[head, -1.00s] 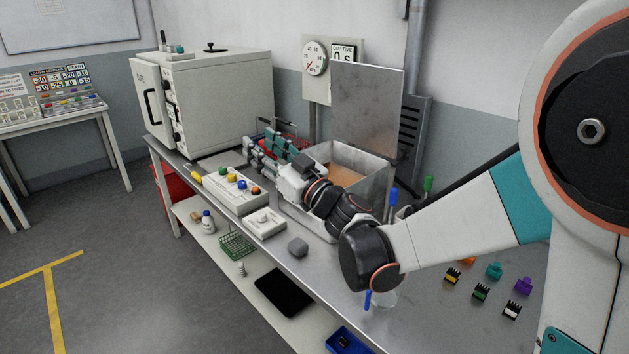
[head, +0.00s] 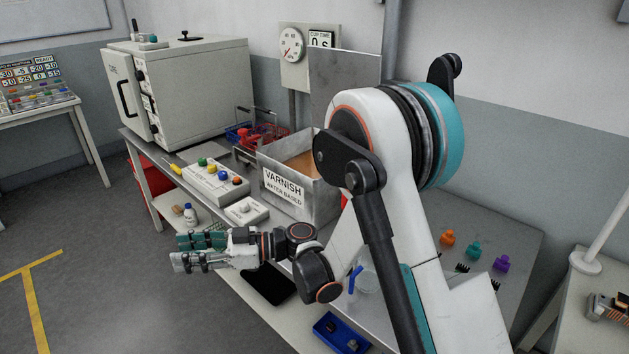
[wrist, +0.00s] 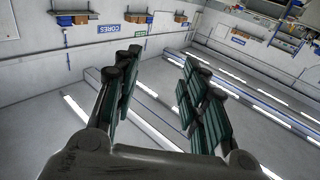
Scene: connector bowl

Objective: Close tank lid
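The varnish tank (head: 299,201) is a metal box on the bench, labelled "VARNISH WATER BASED", with brown liquid (head: 303,163) showing inside. Its flat grey metal lid (head: 340,85) stands upright at the tank's back edge, so the tank is open. My arm hides the right part of the lid and tank. My gripper (head: 183,251) is in front of the bench edge, left of and lower than the tank, pointing left. In the wrist view my gripper (wrist: 160,95) has its teal-padded fingers spread wide with nothing between them.
A white oven (head: 190,95) stands on the bench at the left. A button box (head: 215,182), a small grey box (head: 246,211) and a red wire basket (head: 265,142) are near the tank. Coloured connectors (head: 473,250) lie at the right.

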